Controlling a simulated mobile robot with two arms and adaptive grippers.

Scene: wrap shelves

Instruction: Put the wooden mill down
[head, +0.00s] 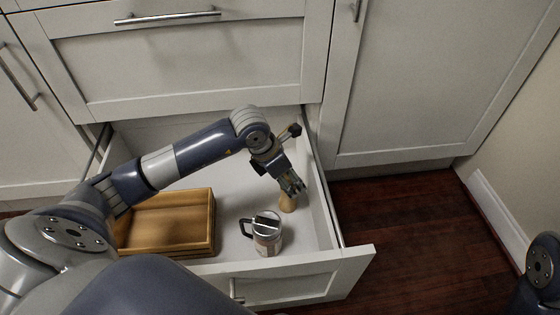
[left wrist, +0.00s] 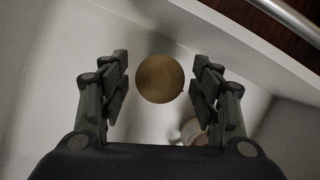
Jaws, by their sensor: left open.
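The wooden mill (head: 288,203) stands in the open drawer near its right wall, partly hidden by my left gripper (head: 292,188) above it. In the left wrist view its round brown top (left wrist: 160,79) sits between the two fingers of my left gripper (left wrist: 163,85), with a gap on each side. The fingers are spread open and do not touch it. The mill looks upright, its base resting on the drawer floor as far as I can see. My right gripper is not in view.
The drawer's right wall is close beside the mill. White cabinet fronts (head: 180,60) rise behind.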

